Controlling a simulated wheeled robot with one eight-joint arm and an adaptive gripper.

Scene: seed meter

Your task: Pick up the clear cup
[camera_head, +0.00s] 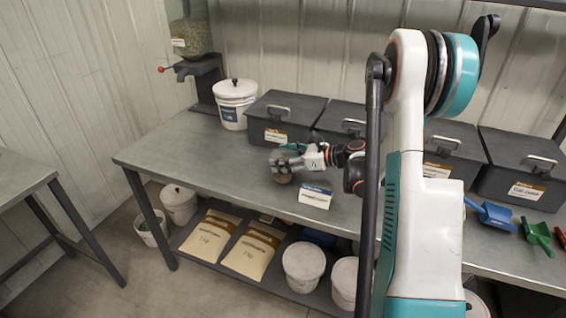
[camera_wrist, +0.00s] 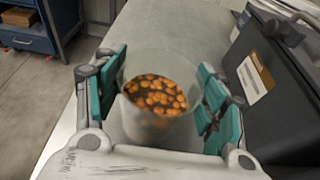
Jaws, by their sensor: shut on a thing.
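The clear cup (camera_wrist: 150,124) is in the wrist view, filled with orange and brown pieces. My gripper (camera_wrist: 162,92) has its teal fingers on both sides of the cup and is shut on it. In the head view, my gripper (camera_head: 288,161) is over the left part of the grey table (camera_head: 175,152), in front of the dark boxes. The cup (camera_head: 282,178) shows there small and partly hidden by the fingers. I cannot tell whether its base touches the table.
A dark lidded box (camera_head: 284,116) stands close behind my gripper, with more boxes to the right. A small sign (camera_head: 315,197) is to the right of the cup. A white bucket (camera_head: 235,104) and a dispenser (camera_head: 203,76) stand at the back left. The table's left end is clear.

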